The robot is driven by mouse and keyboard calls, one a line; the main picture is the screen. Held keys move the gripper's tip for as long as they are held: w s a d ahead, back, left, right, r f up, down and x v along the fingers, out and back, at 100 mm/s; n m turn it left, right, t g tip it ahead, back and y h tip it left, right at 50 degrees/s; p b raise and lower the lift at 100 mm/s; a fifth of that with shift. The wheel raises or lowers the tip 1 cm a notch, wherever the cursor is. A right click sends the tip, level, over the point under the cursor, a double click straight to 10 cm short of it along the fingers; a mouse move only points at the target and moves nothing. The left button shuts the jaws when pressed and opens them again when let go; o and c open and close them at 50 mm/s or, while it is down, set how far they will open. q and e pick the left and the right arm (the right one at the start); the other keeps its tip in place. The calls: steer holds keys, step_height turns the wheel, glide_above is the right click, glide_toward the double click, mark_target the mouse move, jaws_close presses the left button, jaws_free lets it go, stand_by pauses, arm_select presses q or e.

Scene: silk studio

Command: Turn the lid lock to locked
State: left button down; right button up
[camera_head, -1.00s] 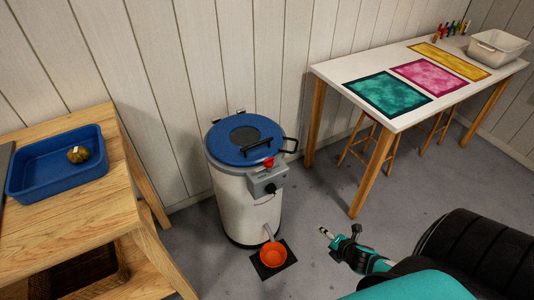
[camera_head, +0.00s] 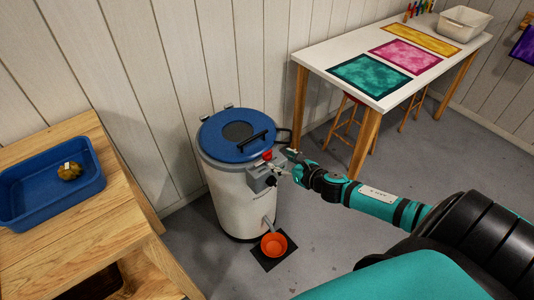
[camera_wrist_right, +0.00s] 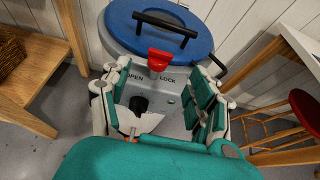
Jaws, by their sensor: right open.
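The white drum (camera_head: 238,200) has a blue lid (camera_head: 238,134) with a black handle, which is shut. The red lid lock (camera_head: 267,155) sits at the lid's front edge, above a grey control box (camera_head: 262,179). In the right wrist view the red lock (camera_wrist_right: 159,60) stands between the words OPEN and LOCK, roughly upright. My right gripper (camera_head: 287,165) is beside the box; in its wrist view its open fingers (camera_wrist_right: 160,90) spread to either side of the box front, with the lock just beyond and between them. Contact cannot be told. My left gripper is out of view.
A black knob (camera_wrist_right: 139,104) is on the box. A wooden table with a blue tray (camera_head: 88,175) is at left. A white table (camera_head: 345,57) with coloured sheets is behind right, stools beneath it.

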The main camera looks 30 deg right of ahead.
mark_target(268, 154)
steer(key=x, duration=0.4)
steer(key=shift+r, duration=0.1)
steer(key=x, duration=0.4)
steer(key=shift+d, duration=0.15)
steer(key=shift+w+f, duration=0.3)
steer(key=shift+w, duration=0.2)
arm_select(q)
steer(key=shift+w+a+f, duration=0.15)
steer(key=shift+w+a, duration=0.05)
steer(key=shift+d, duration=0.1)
arm_select(e)
steer(key=shift+c, duration=0.6)
steer(key=c, duration=1.1)
